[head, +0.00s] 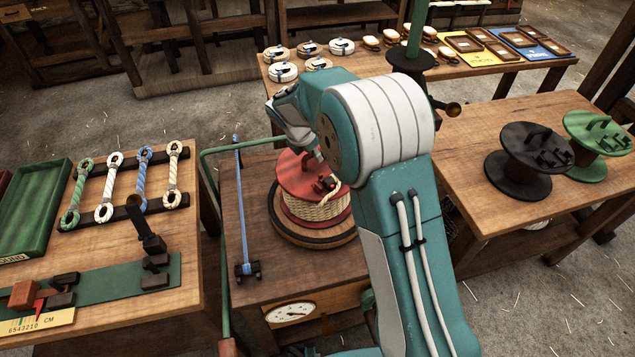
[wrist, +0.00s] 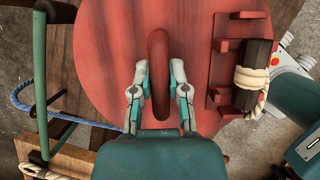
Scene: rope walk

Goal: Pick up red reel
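The red reel (head: 296,176) lies flat, wound with pale rope, on a round dark wooden platform (head: 290,232) on the middle table. Its red top disc (wrist: 105,60) fills much of the wrist view, with a curved red handle (wrist: 158,50) in the middle. My gripper (wrist: 159,82) is open, its two fingers on either side of the handle with gaps showing. I cannot tell how deep the fingertips reach. In the head view my arm hides part of the reel, and the handle is hard to make out.
A green curved bar (head: 224,240) and a blue rope (head: 242,200) stand left of the reel. A black reel (head: 520,150) and a green reel (head: 600,130) sit on the right table. Rope loops (head: 108,190) lie on the left table. Small rope coils (head: 283,71) line the back bench.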

